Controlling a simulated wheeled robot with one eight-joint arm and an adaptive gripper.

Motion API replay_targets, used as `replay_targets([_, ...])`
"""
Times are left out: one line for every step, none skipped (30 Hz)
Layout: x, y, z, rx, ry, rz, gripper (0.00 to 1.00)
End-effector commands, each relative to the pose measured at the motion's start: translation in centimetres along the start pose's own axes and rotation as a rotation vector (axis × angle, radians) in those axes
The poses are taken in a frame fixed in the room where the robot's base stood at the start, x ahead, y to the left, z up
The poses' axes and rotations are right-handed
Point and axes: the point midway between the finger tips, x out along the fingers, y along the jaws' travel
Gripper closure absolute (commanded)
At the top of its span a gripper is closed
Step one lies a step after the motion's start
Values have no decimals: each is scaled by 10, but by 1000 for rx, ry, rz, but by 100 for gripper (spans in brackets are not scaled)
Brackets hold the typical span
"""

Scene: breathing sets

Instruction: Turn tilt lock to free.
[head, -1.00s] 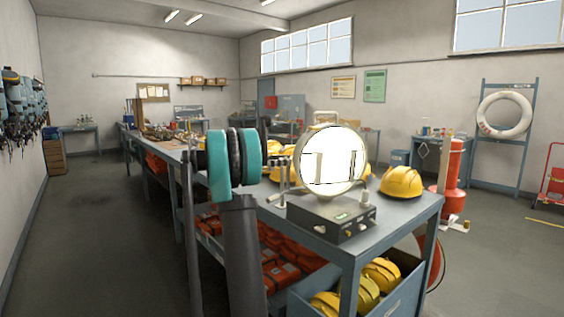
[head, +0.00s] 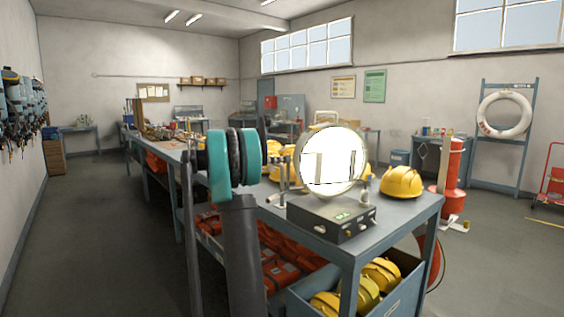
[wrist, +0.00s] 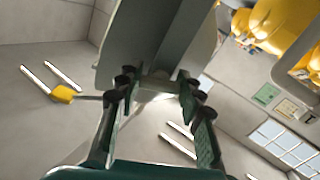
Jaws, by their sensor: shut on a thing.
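A round device with a bright white face (head: 331,161) stands on a dark box base (head: 333,219) at the table's near end. The held part, apparently the tilt lock, is mostly hidden between the fingertips. A yellow-ended rod (wrist: 62,94) sticks out to the left of the left finger; I cannot tell if it belongs to the lock.
Yellow helmets (head: 402,183) stand on the blue-grey table (head: 405,212) beside the device. More helmets fill a bin (head: 362,303) below, and orange packs (head: 285,270) lie on the lower shelf. A red cylinder (head: 453,185) stands to the right. The floor at left is clear.

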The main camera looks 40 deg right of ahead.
Motion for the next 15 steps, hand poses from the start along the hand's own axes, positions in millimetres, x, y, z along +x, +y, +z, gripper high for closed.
replay_targets([0,0,0,-17,0,-1,92])
replay_targets([0,0,0,-25,0,-1,92])
replay_targets([0,0,0,-32,0,-1,92])
replay_targets([0,0,0,-34,0,-1,92])
replay_targets([0,0,0,-34,0,-1,92])
replay_targets([0,0,0,-34,0,-1,92])
replay_targets([0,0,0,-33,0,-1,92])
replay_targets([0,0,0,-33,0,-1,92])
replay_targets([0,0,0,-33,0,-1,92])
replay_targets([0,0,0,-33,0,-1,92])
replay_targets([0,0,0,-33,0,-1,92])
replay_targets([0,0,0,-32,0,-1,58])
replay_targets([0,0,0,-32,0,-1,54])
replay_targets([0,0,0,-32,0,-1,51])
replay_targets([0,0,0,-32,0,-1,46])
